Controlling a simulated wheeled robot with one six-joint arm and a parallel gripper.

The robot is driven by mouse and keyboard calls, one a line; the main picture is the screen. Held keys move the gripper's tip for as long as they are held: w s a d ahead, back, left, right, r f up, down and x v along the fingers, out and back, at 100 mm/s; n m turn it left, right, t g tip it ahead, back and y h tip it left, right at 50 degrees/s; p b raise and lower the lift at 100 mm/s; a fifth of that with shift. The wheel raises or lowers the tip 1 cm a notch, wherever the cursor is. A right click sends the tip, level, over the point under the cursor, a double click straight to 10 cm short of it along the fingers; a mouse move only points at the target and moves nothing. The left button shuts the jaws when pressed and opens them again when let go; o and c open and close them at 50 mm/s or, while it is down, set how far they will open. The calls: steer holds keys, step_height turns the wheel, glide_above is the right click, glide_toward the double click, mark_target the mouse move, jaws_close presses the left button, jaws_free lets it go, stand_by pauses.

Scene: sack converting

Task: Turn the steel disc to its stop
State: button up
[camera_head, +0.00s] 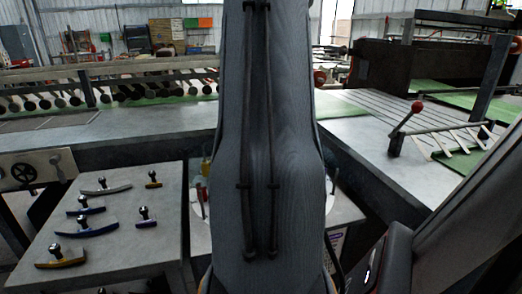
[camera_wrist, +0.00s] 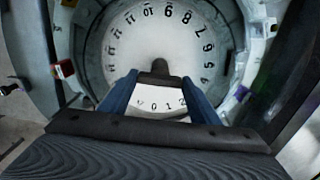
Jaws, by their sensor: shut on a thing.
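The steel disc (camera_wrist: 122,60) fills the middle of the wrist view, a pale round face with dark numbers around its edge. A dark knob (camera_wrist: 160,68) stands at its middle. My gripper (camera_wrist: 158,82), with blue fingers, is closed on the knob from both sides. The numbers 0, 1 and 2 show between the fingers, and higher numbers run along the far edge. My gripper body hides part of the near side of the disc. In the head view my arm covers the gripper and most of the disc's location.
A pale ring with small coloured blocks (camera_wrist: 65,69) surrounds the disc. In the head view, a grey table (camera_head: 130,240) on the left holds several dark-knobbed tools (camera_head: 88,230). A red-balled lever (camera_head: 405,127) stands on the bench at right. A handwheel panel (camera_head: 32,170) is at far left.

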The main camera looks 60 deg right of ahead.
steer(key=shift+r, duration=0.1)
stand_by(0.5)
steer(key=o, duration=1.5)
steer(key=shift+r+b, duration=0.8)
steer(key=shift+r, duration=3.1)
